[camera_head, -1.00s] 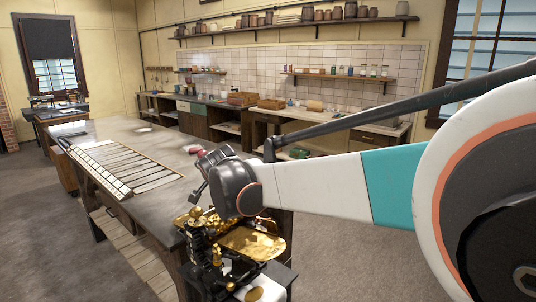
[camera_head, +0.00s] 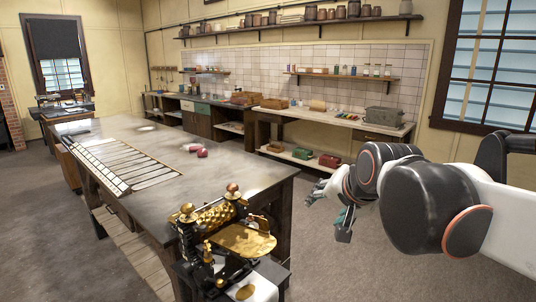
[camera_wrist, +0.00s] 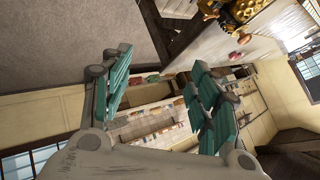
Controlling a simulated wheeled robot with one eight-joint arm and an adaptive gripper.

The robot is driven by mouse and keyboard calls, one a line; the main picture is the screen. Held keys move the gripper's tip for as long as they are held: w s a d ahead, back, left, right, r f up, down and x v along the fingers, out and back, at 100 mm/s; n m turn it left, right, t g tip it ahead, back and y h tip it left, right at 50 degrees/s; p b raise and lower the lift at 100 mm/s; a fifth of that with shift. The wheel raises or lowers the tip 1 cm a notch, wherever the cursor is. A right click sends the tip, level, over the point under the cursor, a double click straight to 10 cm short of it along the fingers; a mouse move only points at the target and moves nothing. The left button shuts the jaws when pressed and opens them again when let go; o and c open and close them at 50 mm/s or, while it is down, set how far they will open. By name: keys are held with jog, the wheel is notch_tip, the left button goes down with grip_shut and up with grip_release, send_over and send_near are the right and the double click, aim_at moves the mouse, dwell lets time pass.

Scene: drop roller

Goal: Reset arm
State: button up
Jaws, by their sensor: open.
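My gripper (camera_head: 331,213) is at the right of the head view, in the air to the right of the long table (camera_head: 225,178). It is open, and nothing shows between its fingers. In the wrist view its two teal-padded fingers (camera_wrist: 161,92) stand wide apart. My arm reaches in from the right edge of the head view, clear of the table.
A black and gold roller machine (camera_head: 228,240) stands at the table's near end. Two red objects (camera_head: 199,150) lie on the tabletop. A back counter (camera_head: 340,118) with a grey metal box (camera_head: 384,116) runs along the tiled wall. The floor (camera_head: 345,272) below my gripper looks clear.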

jog(key=s+d+f+n+g+b, duration=0.1)
jog(key=s+d+f+n+b, duration=0.1)
jog(key=s+f, duration=0.6)
jog(key=s+d+f+n+g+h+b, duration=0.1)
jog(key=s+d+f+n, duration=0.3)
jog(key=s+f, duration=0.5)
jog(key=s, duration=0.3)
jog(key=shift+h+b, duration=0.3)
jog(key=shift+b, duration=0.1)
jog(key=shift+s, duration=0.1)
